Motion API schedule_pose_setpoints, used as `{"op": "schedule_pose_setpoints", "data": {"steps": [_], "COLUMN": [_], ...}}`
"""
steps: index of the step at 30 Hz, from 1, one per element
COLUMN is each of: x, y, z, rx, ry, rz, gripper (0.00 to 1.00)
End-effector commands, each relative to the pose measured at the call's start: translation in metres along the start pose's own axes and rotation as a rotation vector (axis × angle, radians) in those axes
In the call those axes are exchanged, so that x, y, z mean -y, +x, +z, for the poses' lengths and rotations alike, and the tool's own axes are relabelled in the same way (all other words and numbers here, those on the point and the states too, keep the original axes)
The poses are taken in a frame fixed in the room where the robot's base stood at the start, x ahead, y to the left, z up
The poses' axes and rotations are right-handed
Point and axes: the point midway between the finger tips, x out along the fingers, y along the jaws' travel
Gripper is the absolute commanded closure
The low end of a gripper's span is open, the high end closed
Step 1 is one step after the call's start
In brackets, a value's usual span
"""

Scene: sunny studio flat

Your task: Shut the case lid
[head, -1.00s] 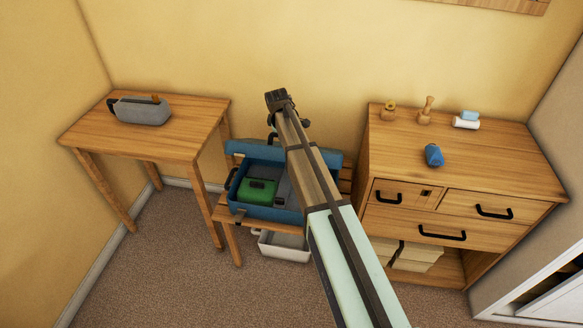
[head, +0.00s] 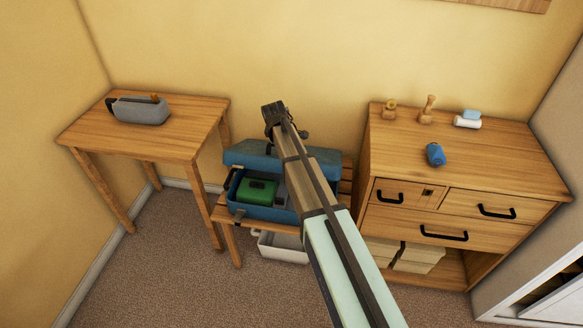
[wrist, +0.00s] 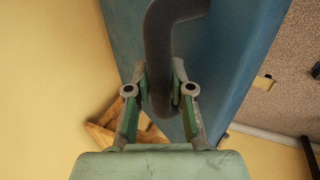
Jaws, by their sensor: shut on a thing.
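The blue case (head: 262,213) sits open on a low wooden bench between the table and the dresser. Its blue lid (head: 250,156) stands raised at the back, towards the wall; it also fills much of the wrist view (wrist: 228,55). My gripper (wrist: 160,97) is shut on the dark curved handle (wrist: 160,45) of the lid, with a finger on each side of it. In the head view my arm crosses the right part of the case and hides the grip. A green box (head: 257,188) lies inside the case.
A wooden table (head: 185,130) with a grey toolbox-like object (head: 142,112) stands left. A wooden dresser (head: 480,175) with small items, including a blue one (head: 435,154), stands right. A white bin (head: 283,246) is under the bench. The wall is close behind.

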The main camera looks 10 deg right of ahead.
Motion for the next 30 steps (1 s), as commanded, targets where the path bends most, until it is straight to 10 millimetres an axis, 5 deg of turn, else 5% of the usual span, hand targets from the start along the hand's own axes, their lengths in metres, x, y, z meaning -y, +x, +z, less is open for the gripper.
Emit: {"op": "schedule_pose_setpoints", "data": {"steps": [18,30], "x": [0.035,0.038], "y": [0.014,0.015], "z": [0.0,0.0], "rx": [0.0,-0.001], "ry": [-0.001,0.0], "rz": [0.043,0.05], "gripper": [0.95,0.95]}}
